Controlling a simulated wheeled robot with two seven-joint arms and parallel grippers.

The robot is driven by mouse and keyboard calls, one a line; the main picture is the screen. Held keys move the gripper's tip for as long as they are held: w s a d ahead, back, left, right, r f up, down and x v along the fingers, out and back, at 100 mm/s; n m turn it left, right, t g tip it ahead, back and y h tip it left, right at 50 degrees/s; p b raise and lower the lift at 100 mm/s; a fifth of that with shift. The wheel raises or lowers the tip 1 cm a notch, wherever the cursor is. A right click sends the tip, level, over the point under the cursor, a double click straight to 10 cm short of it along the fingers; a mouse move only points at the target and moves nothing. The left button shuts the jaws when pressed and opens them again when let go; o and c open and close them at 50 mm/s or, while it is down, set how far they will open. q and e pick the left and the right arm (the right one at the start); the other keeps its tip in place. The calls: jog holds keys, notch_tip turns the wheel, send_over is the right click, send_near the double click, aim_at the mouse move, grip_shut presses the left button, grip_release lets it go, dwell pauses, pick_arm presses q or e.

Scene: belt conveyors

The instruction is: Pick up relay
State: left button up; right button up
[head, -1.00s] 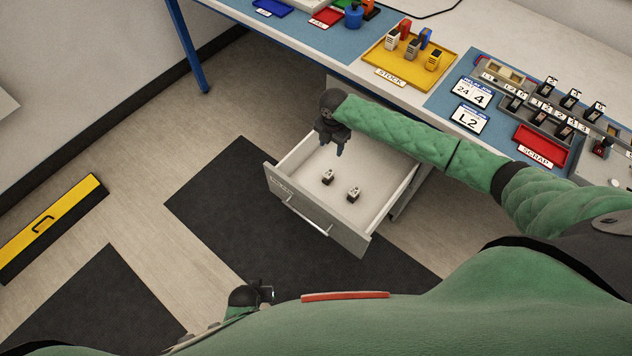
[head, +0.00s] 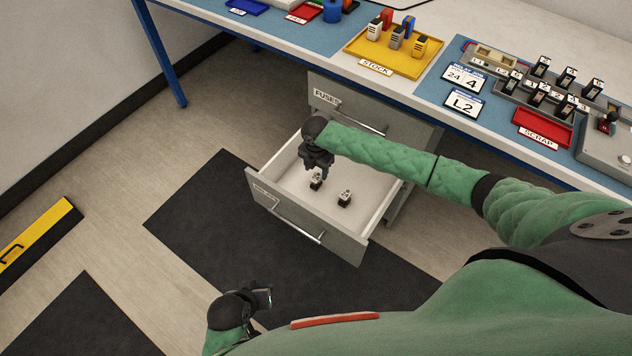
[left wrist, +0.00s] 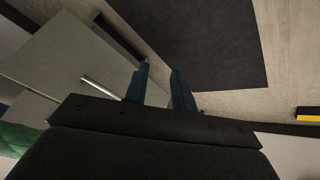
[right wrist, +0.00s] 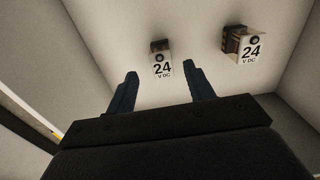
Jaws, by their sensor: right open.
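Two small relays marked 24 V DC lie in the open drawer (head: 365,240). The left relay (head: 316,182) also shows in the right wrist view (right wrist: 161,62), between and just beyond my fingertips. The other relay (head: 345,198) shows to its right in the right wrist view (right wrist: 243,47). My right gripper (head: 316,168) is open and empty, pointing down over the left relay, apart from it. My left gripper (head: 262,298) is low, away from the drawer; its fingers (left wrist: 160,82) stand apart with nothing between them.
On the bench are a yellow STOCK tray (head: 366,52), a red SCRAP tray (head: 541,128) and a relay rail (head: 510,88).

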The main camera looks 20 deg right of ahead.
aim_at(316, 177)
jog(key=f, duration=0.4)
jog(key=shift+s, duration=0.2)
jog(key=shift+f, duration=0.45)
pick_arm(q)
notch_tip(316, 177, up, 2)
jog(key=shift+s+a+r, duration=0.1)
jog(key=shift+s, duration=0.05)
pick_arm(e)
jog(key=c, duration=1.1)
